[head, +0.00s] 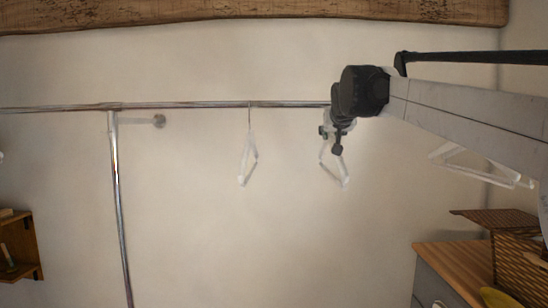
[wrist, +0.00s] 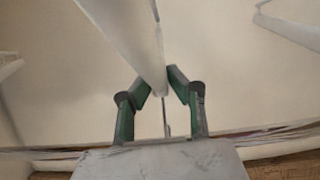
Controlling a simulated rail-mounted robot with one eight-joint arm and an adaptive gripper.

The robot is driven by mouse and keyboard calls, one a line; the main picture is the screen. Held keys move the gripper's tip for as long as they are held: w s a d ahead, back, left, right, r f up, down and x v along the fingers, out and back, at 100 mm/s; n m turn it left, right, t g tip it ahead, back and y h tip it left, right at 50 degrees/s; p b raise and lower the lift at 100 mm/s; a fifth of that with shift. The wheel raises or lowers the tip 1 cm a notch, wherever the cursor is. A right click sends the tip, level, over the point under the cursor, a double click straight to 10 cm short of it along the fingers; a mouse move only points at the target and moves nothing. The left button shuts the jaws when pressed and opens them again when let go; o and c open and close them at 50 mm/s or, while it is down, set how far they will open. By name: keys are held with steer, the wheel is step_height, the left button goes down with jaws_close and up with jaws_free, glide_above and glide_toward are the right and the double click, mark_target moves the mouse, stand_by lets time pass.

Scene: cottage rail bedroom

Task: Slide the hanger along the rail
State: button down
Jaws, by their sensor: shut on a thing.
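A white hanger (head: 335,168) hangs below the metal rail (head: 200,105), near the middle right of the head view. My gripper (head: 337,135) is at its upper part, just under the rail, and partly hides it. In the wrist view, the green fingers of my gripper (wrist: 164,88) are shut on the white hanger (wrist: 135,40), which runs up the picture between them. Its thin hook shows between the fingers. My arm covers the rail's right part in the head view.
Another white hanger (head: 248,160) hangs to the left, with a free stretch of rail between. A third white hanger (head: 480,165) shows at the right, below my arm. A wooden-topped cabinet (head: 450,262) with a wicker basket (head: 515,262) stands lower right.

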steer(key=d, duration=0.7)
steer(key=shift+d+p, duration=0.3)
steer(key=shift+p, duration=0.05)
stand_by(0.5)
stand_by(0.4)
steer(key=c, duration=1.6)
jaws_free()
steer(key=shift+c, duration=0.4)
steer(key=shift+c, duration=0.2)
steer(key=p+v, duration=0.1)
steer(key=v, duration=1.2)
steer(key=shift+p, duration=0.35)
